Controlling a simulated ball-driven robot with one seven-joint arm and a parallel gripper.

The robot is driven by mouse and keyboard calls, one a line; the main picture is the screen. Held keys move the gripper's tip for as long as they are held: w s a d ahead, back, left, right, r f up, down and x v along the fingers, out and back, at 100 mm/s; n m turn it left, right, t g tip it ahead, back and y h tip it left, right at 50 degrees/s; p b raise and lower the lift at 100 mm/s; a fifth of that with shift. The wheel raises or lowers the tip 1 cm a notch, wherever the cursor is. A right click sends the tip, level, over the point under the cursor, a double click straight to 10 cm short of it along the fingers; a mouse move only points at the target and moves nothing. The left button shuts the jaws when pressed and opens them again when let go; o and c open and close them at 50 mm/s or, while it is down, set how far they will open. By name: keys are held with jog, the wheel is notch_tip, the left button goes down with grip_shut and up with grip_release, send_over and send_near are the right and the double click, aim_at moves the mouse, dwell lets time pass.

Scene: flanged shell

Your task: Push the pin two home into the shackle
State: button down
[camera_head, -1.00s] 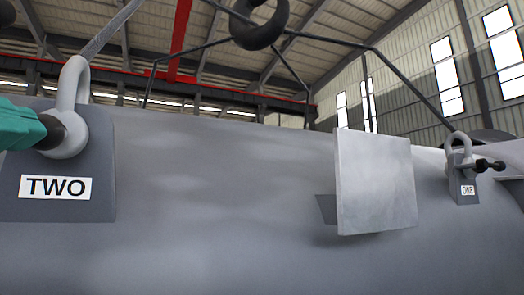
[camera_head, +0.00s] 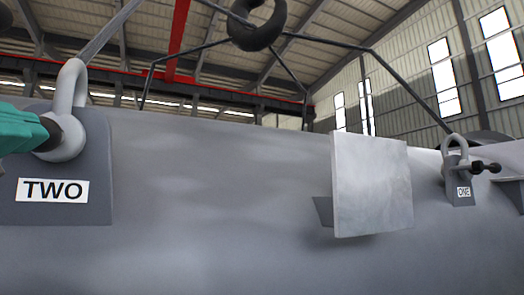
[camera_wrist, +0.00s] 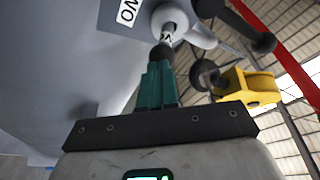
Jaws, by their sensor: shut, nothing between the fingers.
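Shackle two (camera_head: 72,95) is a pale grey bow on a lug plate labelled TWO (camera_head: 52,190), at the left of the head view. The dark round end of pin two (camera_head: 50,137) shows at the left of the shackle's eye. My teal gripper (camera_head: 40,132) comes from the left edge, shut and empty, its fingertips at the pin's end. In the wrist view my shut fingers (camera_wrist: 158,68) point at the dark pin end (camera_wrist: 162,52), in line with the shackle's eye (camera_wrist: 168,18). I cannot tell how deep the pin sits; the fingers hide part of it.
A pale flat plate (camera_head: 372,185) stands out from the grey shell (camera_head: 210,200). Shackle one (camera_head: 455,145), with its dark pin (camera_head: 485,166), is at the right. Sling legs rise to a dark ring (camera_head: 258,25). A yellow block (camera_wrist: 247,88) shows in the wrist view.

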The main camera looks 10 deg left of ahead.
jog(key=shift+w+f, duration=0.15)
jog(key=shift+w, duration=0.1)
